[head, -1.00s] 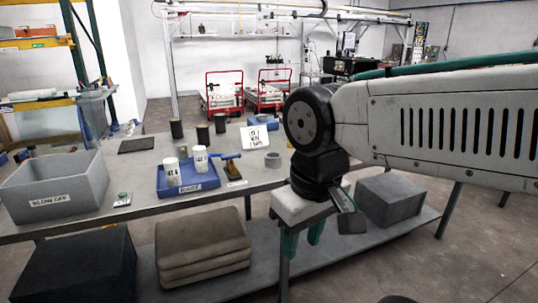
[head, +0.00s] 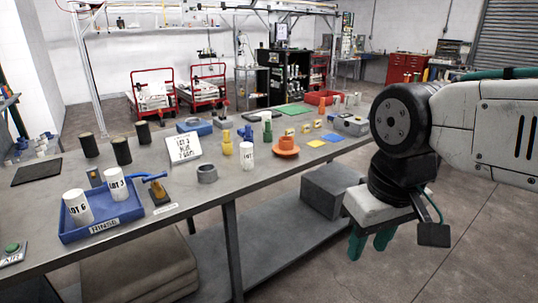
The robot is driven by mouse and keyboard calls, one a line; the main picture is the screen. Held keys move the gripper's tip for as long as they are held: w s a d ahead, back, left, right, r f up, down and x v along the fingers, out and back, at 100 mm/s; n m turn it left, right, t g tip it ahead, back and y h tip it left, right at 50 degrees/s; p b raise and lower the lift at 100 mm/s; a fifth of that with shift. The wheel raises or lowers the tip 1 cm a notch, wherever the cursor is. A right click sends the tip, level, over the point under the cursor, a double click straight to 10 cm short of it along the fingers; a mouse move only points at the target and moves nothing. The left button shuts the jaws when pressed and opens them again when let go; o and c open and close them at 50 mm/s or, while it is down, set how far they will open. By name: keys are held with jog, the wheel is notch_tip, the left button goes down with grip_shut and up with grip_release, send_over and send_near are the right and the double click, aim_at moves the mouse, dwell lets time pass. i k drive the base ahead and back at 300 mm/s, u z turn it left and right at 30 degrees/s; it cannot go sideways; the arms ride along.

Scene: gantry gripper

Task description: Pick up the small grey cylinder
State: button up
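A short grey cylinder (head: 207,174) with a hollow-looking top stands upright on the long grey table (head: 195,212), right of the blue tray and near the front edge. My gripper (head: 370,246) is at the right in the head view, out past the table's front edge and well apart from the cylinder. Its two green fingers point down with a small gap between them, and nothing shows in it.
A blue tray (head: 128,213) holds white LOT bottles (head: 117,184). Several dark cylinders (head: 121,151) stand behind it. A white sign (head: 184,149), a white bottle (head: 247,156) and an orange flanged part (head: 285,145) stand near the cylinder. A grey box (head: 331,190) sits on the lower shelf.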

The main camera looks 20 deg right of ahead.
aim_at(247, 150)
jog(key=u, duration=1.35)
jog(key=i, duration=1.35)
jog(key=z, duration=3.05)
